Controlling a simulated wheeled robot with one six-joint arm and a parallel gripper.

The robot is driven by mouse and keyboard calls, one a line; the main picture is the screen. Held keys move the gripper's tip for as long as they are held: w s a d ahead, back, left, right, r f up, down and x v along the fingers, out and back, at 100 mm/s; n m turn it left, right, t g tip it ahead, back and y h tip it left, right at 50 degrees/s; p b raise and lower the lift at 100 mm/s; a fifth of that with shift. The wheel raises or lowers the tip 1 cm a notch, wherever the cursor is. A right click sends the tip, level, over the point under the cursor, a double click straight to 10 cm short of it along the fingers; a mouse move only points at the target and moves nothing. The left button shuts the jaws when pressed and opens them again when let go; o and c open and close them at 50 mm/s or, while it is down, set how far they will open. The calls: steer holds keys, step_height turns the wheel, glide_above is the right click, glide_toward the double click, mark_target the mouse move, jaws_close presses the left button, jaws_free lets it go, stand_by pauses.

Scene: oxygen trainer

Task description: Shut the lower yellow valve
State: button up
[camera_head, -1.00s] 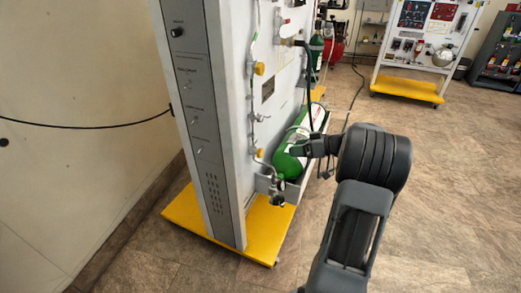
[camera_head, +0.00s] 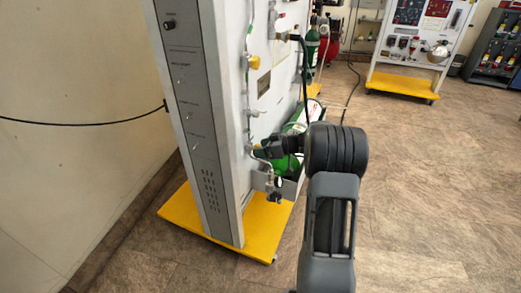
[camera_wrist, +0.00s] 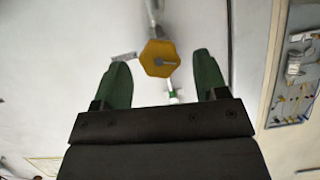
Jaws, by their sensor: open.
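The lower yellow valve (camera_wrist: 160,58) shows in the wrist view as a yellow knob with a slotted grey centre, on a thin pipe against the pale panel. My gripper (camera_wrist: 161,62) is open, with one green finger to the left of the knob and one to the right. Both fingers look apart from the knob; how deep they reach around it I cannot tell. In the head view my gripper (camera_head: 264,149) is at the panel's lower part, and it mostly hides the lower valve there.
The upper yellow valve (camera_head: 253,62) sits higher on the same panel (camera_head: 232,110). The yellow base (camera_head: 262,232) juts out below. Open floor lies to the right.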

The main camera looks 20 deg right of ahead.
steer(key=shift+w+a+f, duration=0.25)
steer(key=shift+w+a, duration=0.15)
steer(key=shift+w, duration=0.05)
steer(key=shift+d, duration=0.1)
steer(key=c, duration=0.9)
steer(key=shift+c, duration=0.2)
steer(key=shift+w+d+f+m+g+y+p, duration=0.15)
steer(key=shift+m+g+y, duration=0.2)
steer(key=shift+m+y, duration=0.95)
steer(key=shift+a+m+g+y+p, duration=0.1)
steer(key=shift+m+g+y, duration=0.35)
steer(key=shift+m, duration=1.6)
steer(key=shift+w+d+f+m+g+y+p, duration=0.15)
steer(key=shift+m+g+y, duration=0.15)
steer(key=shift+m+y, duration=1)
steer(key=shift+s+m+h, duration=0.1)
steer(key=shift+m+h, duration=0.15)
steer(key=shift+m, duration=0.3)
